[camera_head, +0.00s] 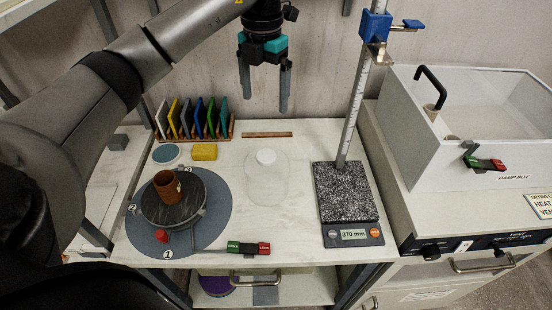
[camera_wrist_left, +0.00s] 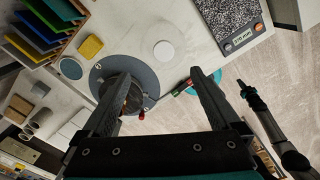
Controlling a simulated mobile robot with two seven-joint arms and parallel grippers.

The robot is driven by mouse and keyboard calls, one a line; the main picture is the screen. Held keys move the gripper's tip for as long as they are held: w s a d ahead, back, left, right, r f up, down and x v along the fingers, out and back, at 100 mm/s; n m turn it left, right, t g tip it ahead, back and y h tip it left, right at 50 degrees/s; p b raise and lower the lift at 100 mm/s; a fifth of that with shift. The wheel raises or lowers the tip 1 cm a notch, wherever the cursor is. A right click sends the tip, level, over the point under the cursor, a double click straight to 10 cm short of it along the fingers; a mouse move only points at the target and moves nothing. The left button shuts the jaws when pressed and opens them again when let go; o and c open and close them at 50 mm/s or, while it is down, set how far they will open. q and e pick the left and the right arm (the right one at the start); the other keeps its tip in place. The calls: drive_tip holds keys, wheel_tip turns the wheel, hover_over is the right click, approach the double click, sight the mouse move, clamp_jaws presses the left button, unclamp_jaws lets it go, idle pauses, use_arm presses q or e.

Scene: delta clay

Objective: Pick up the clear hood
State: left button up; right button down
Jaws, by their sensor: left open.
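The clear hood (camera_head: 266,184) stands on the white bench to the right of the round turntable. It is a see-through, faint dome shape with a white knob on top. In the left wrist view its white knob (camera_wrist_left: 163,51) shows beyond the fingertips; its clear wall is hard to make out there. My left gripper (camera_head: 265,101) is open and empty, high above the back of the bench, with its fingers pointing down and apart from the hood. In the left wrist view a dark arm at the right looks like my right arm; its finger state is unclear.
A brown cup (camera_head: 167,185) stands on the dark turntable (camera_head: 188,208) left of the hood. A height stand (camera_head: 346,190) with an upright post is at the right. Coloured tiles (camera_head: 195,118) and a yellow sponge (camera_head: 204,152) are behind left. A clear-lidded damp box (camera_head: 470,130) stands far right.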

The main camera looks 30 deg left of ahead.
use_arm(q)
hover_over(267, 154)
wheel_tip(267, 154, down, 6)
drive_tip(key=r, duration=0.1)
drive_tip(key=f, duration=0.3)
drive_tip(key=shift+w+a+f, duration=0.1)
drive_tip(key=shift+a+f, duration=0.05)
drive_tip(key=shift+a, duration=0.1)
drive_tip(key=shift+f, duration=0.9)
drive_tip(key=f, duration=0.4)
drive_tip(key=shift+d+f+p, duration=0.2)
drive_tip(key=shift+d+p, duration=0.1)
drive_tip(key=shift+f, duration=0.2)
clamp_jaws()
use_arm(e)
drive_tip(key=shift+g, duration=0.4)
drive_tip(key=s, duration=0.4)
drive_tip(key=shift+s+r, duration=0.1)
drive_tip(key=shift+s, duration=0.25)
use_arm(q)
drive_tip(key=shift+r, duration=0.1)
